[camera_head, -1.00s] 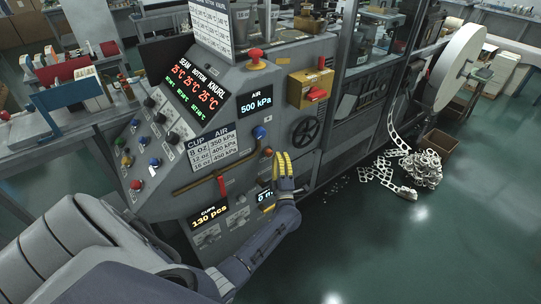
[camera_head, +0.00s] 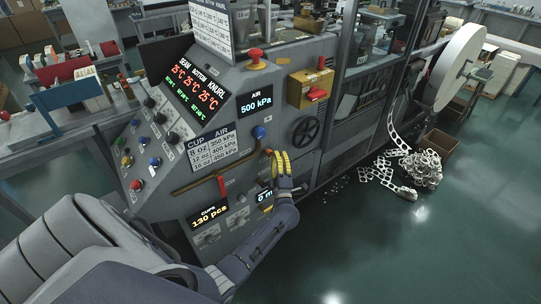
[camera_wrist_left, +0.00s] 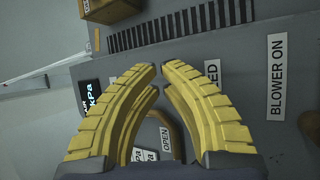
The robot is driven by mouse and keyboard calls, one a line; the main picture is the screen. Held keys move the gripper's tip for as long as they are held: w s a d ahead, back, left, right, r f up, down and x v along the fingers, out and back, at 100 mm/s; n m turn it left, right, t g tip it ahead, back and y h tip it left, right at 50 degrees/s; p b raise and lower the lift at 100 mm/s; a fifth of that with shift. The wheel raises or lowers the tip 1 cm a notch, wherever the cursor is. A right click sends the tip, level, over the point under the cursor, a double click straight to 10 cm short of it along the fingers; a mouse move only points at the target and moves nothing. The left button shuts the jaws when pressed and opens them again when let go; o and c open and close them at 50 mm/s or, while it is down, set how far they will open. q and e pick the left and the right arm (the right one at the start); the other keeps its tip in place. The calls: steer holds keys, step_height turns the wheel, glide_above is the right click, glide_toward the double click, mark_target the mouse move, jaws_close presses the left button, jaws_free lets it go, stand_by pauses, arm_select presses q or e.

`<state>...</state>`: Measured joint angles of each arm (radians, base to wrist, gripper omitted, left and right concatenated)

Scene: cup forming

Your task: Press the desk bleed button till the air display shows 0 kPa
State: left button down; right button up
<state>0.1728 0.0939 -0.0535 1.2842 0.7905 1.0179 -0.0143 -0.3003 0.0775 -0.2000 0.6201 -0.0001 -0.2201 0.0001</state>
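The AIR display (camera_head: 256,104) on the grey machine panel reads 500 kPa in the head view. A blue button (camera_head: 259,132) sits below it; I cannot read any label that marks it as the bleed button. My left gripper (camera_head: 280,154) has yellow curved fingers and is in front of the lower panel, just right of and below the blue button. In the left wrist view my left gripper (camera_wrist_left: 158,68) has its tips nearly together with nothing held, and a label ending in "ED" (camera_wrist_left: 211,73) is partly hidden by a finger. My right gripper is not in view.
A yellow box with a red handle (camera_head: 310,90), a black handwheel (camera_head: 305,133) and a bent brown pipe (camera_head: 200,185) are close by. A red mushroom button (camera_head: 256,56) stands higher up. "OPEN" (camera_wrist_left: 165,138) and "BLOWER ON" (camera_wrist_left: 277,76) labels show in the wrist view.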

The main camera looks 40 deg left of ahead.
arm_select(q)
steer(key=shift+w+a, duration=0.2)
steer(key=shift+a, duration=0.3)
stand_by(0.8)
steer(key=shift+d, duration=0.15)
steer(key=shift+s+d, duration=0.3)
steer(key=shift+d, duration=0.45)
steer(key=shift+d, duration=0.1)
steer(key=d, duration=0.1)
steer(key=s+d, duration=0.1)
steer(key=d, duration=0.2)
steer(key=shift+s+d, duration=0.3)
stand_by(0.8)
